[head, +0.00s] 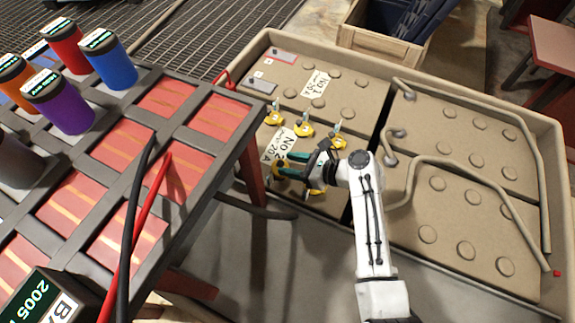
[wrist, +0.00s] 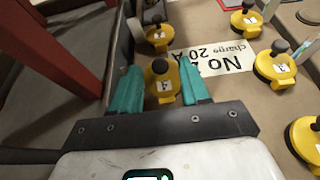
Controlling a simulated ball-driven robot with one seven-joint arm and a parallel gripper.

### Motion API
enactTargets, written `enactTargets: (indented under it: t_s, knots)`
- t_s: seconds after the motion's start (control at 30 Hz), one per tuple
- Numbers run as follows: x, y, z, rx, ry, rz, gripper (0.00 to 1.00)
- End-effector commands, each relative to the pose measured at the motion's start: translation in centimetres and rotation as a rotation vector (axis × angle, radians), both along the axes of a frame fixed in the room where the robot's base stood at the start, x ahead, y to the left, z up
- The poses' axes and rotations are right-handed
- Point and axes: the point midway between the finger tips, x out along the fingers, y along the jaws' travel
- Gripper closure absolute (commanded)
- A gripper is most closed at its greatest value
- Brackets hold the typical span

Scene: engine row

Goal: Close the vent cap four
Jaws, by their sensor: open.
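Several yellow vent caps with dark knobs and small white number labels sit on the tan battery block. One yellow cap (wrist: 162,84) stands between my teal fingers in the wrist view. Its label looks like a 4, but it is too small to read surely. My gripper (wrist: 160,66) is open, with one finger on each side of this cap. I cannot tell whether the fingers touch it. In the head view my gripper (head: 289,165) reaches in from the right at the block's left edge and partly hides the caps there. I cannot tell whether the cap is seated.
Other yellow caps (wrist: 275,66) stand close by on the right and beyond. A white "No 2" label (wrist: 213,60) lies beside the fingers. A red-panelled rack (head: 165,160) with coloured cylinders stands at left; its red leg (wrist: 62,45) is near my gripper. Raised tan pipes (head: 470,170) run at right.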

Motion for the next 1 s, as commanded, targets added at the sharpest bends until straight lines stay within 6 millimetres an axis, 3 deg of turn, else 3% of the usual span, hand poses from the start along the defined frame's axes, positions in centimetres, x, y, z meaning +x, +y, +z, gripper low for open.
enactTargets:
  t_s: [0.2,0.47,0.93,1.0]
  knots:
    - [0.45,1.32,-0.62,-0.001,0.001,0.001,0.54]
    - [0.47,1.38,-0.61,-0.001,0.0,0.0,0.54]
    - [0.45,1.35,-0.62,-0.001,-0.001,0.0,0.97]
    - [0.45,1.35,-0.62,-0.001,-0.001,0.0,1.0]
